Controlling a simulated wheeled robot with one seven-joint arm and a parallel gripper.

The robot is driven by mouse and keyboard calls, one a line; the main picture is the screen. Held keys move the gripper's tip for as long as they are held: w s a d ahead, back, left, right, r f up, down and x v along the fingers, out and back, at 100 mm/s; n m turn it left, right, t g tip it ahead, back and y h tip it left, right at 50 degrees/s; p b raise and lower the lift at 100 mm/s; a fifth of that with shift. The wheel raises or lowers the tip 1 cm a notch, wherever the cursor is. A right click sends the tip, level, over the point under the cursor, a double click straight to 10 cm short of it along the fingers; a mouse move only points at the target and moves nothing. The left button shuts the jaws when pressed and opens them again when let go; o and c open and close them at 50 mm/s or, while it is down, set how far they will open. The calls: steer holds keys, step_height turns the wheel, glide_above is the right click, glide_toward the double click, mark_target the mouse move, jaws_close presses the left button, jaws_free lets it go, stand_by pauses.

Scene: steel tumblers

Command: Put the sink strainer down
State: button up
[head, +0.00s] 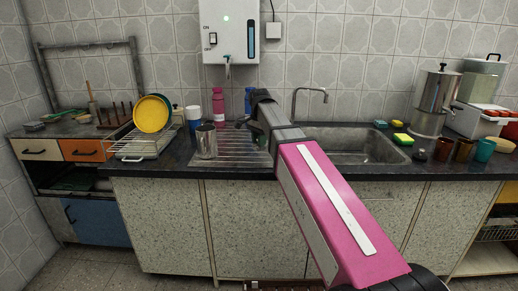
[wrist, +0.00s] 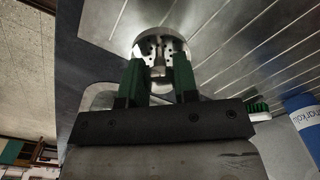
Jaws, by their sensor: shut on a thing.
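The sink strainer (wrist: 158,44) is a round, shiny metal piece with small holes and a central knob. It shows in the wrist view; in the head view I cannot make it out. My gripper (wrist: 158,72) is shut on the strainer, its two green fingers on either side of the knob. In the head view my gripper (head: 246,125) is over the right part of the ribbed steel drainboard (head: 232,160), left of the sink basin (head: 352,148). The drainboard also shows behind the strainer in the wrist view (wrist: 255,50). I cannot tell whether the strainer touches it.
A steel tumbler (head: 206,142) stands on the drainboard left of my gripper. A pink bottle (head: 218,104) and a blue bottle (head: 249,100) stand behind. A dish rack (head: 140,146) is further left. The faucet (head: 310,92) rises behind the basin.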

mark_target(259, 148)
steer(key=shift+f, duration=1.85)
steer(key=shift+f, duration=0.15)
steer(key=o, duration=0.9)
step_height(259, 148, up, 12)
steer(key=shift+r, duration=0.15)
